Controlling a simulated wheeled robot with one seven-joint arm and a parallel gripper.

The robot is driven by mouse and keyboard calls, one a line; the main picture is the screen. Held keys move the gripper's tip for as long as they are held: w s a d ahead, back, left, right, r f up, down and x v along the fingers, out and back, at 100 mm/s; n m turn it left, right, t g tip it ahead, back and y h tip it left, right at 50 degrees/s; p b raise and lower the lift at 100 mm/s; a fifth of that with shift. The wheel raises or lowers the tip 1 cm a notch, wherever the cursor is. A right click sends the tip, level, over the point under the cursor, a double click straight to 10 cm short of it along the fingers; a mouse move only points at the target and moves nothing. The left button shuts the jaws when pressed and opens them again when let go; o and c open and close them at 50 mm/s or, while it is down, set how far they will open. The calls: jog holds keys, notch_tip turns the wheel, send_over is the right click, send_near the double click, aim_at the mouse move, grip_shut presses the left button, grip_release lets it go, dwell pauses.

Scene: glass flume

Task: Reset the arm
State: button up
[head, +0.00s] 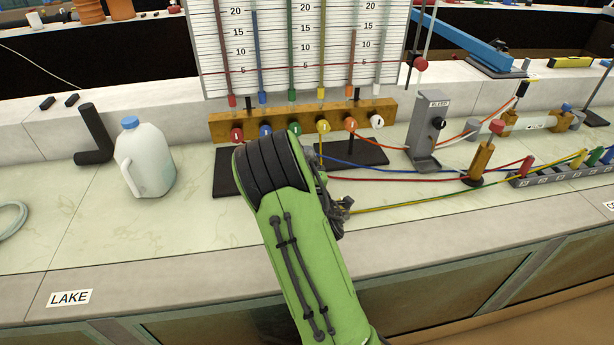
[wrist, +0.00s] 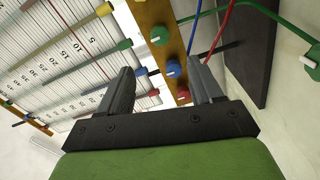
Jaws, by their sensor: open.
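My green arm (head: 305,255) reaches forward over the counter in the head view, and its black joint hides the end of the arm. My gripper (wrist: 165,78) shows in the wrist view with its two grey fingers apart and nothing between them. Beyond the fingers is the wooden bar (wrist: 163,40) with coloured knobs. A red knob (wrist: 183,96) and a blue knob (wrist: 174,68) appear in the gap between the fingers. I cannot tell whether a finger touches the bar.
The manometer board (head: 270,50) stands behind the wooden bar (head: 385,108). A white jug (head: 147,165) and a black elbow pipe (head: 96,138) are at left. The counter's front left (head: 150,230) is clear.

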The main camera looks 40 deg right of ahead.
jog(key=shift+v, duration=1.05)
